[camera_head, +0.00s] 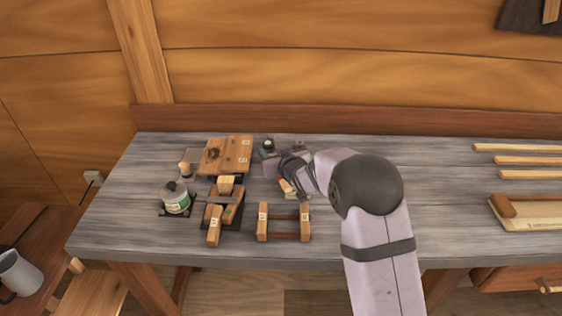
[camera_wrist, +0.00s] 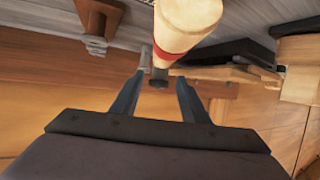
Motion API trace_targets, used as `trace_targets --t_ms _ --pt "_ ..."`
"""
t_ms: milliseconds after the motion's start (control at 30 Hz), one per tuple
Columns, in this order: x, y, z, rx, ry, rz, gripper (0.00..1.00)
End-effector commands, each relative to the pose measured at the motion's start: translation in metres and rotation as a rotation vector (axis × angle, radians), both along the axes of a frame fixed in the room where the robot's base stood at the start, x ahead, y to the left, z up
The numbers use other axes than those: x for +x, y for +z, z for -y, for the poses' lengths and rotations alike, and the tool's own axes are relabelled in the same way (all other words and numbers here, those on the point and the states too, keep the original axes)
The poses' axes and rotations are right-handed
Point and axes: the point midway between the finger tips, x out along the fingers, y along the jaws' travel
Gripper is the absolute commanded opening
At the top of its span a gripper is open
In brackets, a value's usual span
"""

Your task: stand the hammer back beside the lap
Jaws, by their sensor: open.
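My gripper (camera_head: 287,166) is over the bench, just right of the labelled wooden lap board (camera_head: 222,158). In the wrist view its two fingers (camera_wrist: 162,80) are apart. A pale wooden handle with a red band (camera_wrist: 187,22), which looks like the hammer's, slants in from the top there. A small dark metal piece (camera_wrist: 159,77) shows between the fingertips, and I cannot tell whether it touches them. In the head view a short wooden piece with a reddish band (camera_head: 287,188) shows just below my gripper. My gripper and wrist hide part of it, and the hammer's head is not clear.
Wooden clamps (camera_head: 213,228) and a small wooden rack (camera_head: 284,237) stand near the bench's front. Wooden strips (camera_head: 515,147) lie at the right.

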Motion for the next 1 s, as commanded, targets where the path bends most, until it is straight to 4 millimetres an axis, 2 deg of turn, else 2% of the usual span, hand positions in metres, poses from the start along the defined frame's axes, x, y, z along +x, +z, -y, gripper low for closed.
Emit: trace_targets --t_ms 200,500,700,1000 --pt "-0.03 0.012 0.013 0.0 -0.001 0.002 0.41" --pt "-0.06 0.027 0.025 0.0 -0.001 0.002 0.41" --pt "-0.068 0.03 0.029 -0.001 0.0 0.0 0.41" --pt "-0.07 0.031 0.029 0.0 0.0 0.0 0.41"
